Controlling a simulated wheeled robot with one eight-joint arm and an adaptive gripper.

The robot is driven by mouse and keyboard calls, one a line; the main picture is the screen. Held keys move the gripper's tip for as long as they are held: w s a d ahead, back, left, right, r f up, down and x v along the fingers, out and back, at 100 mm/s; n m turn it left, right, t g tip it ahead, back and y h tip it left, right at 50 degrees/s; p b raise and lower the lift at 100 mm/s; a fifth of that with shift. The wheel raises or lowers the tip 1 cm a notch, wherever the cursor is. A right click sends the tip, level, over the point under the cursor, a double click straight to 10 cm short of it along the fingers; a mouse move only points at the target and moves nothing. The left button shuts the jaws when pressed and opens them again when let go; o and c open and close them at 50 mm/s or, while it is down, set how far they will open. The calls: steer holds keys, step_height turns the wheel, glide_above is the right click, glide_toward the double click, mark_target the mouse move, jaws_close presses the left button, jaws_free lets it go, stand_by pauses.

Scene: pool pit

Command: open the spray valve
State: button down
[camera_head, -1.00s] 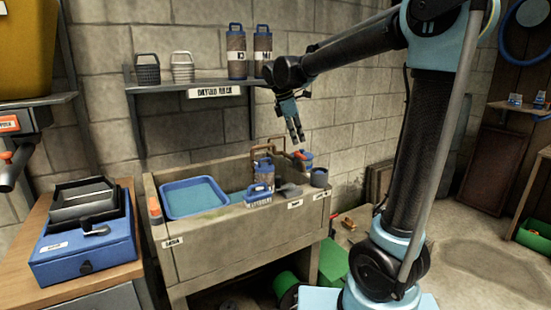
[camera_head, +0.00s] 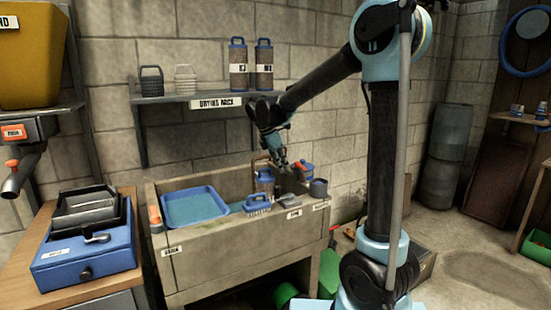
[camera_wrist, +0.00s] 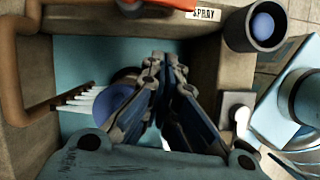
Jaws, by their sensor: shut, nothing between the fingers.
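The spray valve shows in the wrist view as a red-orange handle (camera_wrist: 168,4) at the top edge, partly cut off, beside a "SPRAY" label (camera_wrist: 207,14) on the sink rim. In the head view a small red part (camera_head: 300,166) shows near my gripper at the sink's back right; I cannot make out its exact position. My gripper (camera_head: 300,172) hangs over the right part of the sink, pointing down. In the wrist view my gripper's fingers (camera_wrist: 167,62) are close together with nothing between them. Their tips appear short of the handle and apart from it.
The stone sink (camera_head: 225,238) holds a blue tray (camera_head: 195,206). A blue brush (camera_head: 257,203), a blue bottle (camera_head: 264,183) and a dark cup (camera_head: 318,188) crowd its right end. A copper pipe (camera_wrist: 12,65) stands left in the wrist view. A drying rack shelf (camera_head: 190,99) hangs above.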

mark_target(300, 167)
steer(key=d, duration=0.1)
steer(key=w+d, duration=0.1)
steer(key=d, duration=0.2)
steer(key=shift+w+f, duration=0.3)
steer(key=shift+w, duration=0.1)
steer(key=shift+a, duration=0.1)
